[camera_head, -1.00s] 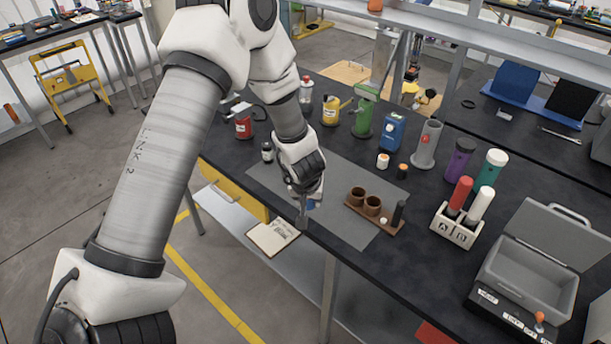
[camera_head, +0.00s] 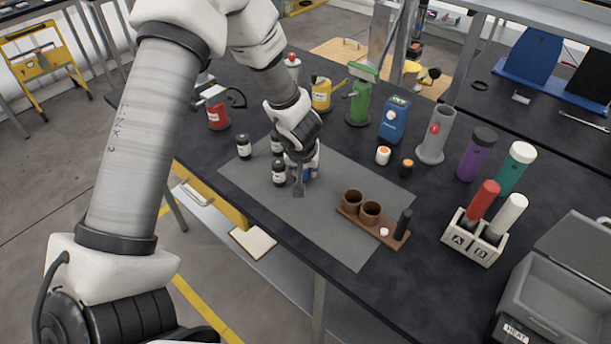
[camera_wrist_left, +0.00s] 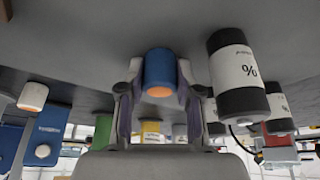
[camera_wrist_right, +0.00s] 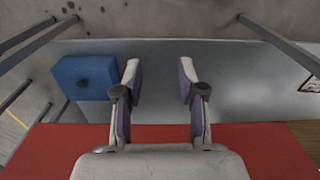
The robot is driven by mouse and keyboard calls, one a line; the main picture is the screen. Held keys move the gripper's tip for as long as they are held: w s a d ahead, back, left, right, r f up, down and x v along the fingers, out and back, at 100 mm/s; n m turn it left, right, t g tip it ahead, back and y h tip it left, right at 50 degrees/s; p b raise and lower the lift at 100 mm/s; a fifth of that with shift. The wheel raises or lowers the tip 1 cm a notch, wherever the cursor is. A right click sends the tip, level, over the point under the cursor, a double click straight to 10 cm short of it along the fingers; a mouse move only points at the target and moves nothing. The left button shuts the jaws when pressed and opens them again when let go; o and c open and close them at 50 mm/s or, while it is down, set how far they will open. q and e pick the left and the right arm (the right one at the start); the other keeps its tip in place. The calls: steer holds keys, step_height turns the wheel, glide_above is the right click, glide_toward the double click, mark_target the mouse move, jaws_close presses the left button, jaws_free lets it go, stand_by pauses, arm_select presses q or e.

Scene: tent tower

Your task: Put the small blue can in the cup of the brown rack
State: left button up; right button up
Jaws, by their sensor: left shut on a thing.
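My left gripper (camera_head: 301,182) is shut on the small blue can (camera_wrist_left: 158,70), which has an orange end. In the head view only a bit of blue (camera_head: 306,173) shows between the fingers, low over the grey mat. I cannot tell whether the can touches the mat. The brown rack (camera_head: 394,237) lies to the right of this gripper, apart from it. It has two brown cups (camera_head: 361,205), a dark upright peg and a small white piece. My right gripper (camera_wrist_right: 160,82) is open and empty in the right wrist view; the head view does not show it.
Black bottles with white labels (camera_head: 279,174) stand close to the left gripper; one shows large in the left wrist view (camera_wrist_left: 236,75). White (camera_head: 383,156) and black (camera_head: 407,167) orange-topped containers stand behind the rack. A white holder (camera_head: 473,240) stands right. The front mat (camera_head: 330,238) is clear.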

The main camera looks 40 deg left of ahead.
arm_select(q)
steer(key=shift+s+r, duration=0.1)
steer(key=shift+r, duration=0.1)
steer(key=shift+f, duration=0.2)
steer(key=o, duration=0.7)
